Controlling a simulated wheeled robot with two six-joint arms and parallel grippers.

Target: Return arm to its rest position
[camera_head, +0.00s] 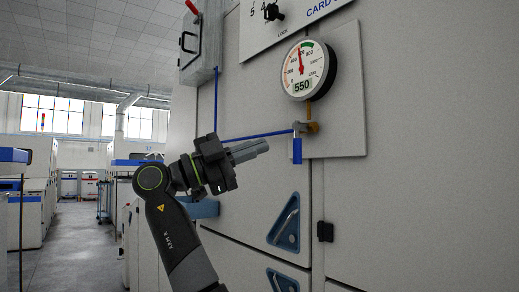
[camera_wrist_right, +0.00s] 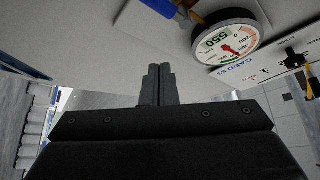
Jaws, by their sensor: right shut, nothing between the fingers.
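My right gripper (camera_head: 250,151) is raised in front of the machine's pale panel in the head view, its fingers pointing right. Its fingers are shut with nothing between them, and they also show together in the right wrist view (camera_wrist_right: 157,85). The gripper is below and left of a round pressure gauge (camera_head: 308,70), apart from it. A blue-handled valve (camera_head: 297,148) hangs below the gauge, right of the fingertips. In the right wrist view the gauge (camera_wrist_right: 225,40) appears upside down. My left gripper is not in view.
The machine front (camera_head: 270,185) fills the right side, with blue recessed handles (camera_head: 286,228) and a black latch (camera_head: 325,232). A grey box with a red handle (camera_head: 199,45) and a rotary knob (camera_head: 272,12) are above. An open aisle (camera_head: 75,245) runs back at left between other machines.

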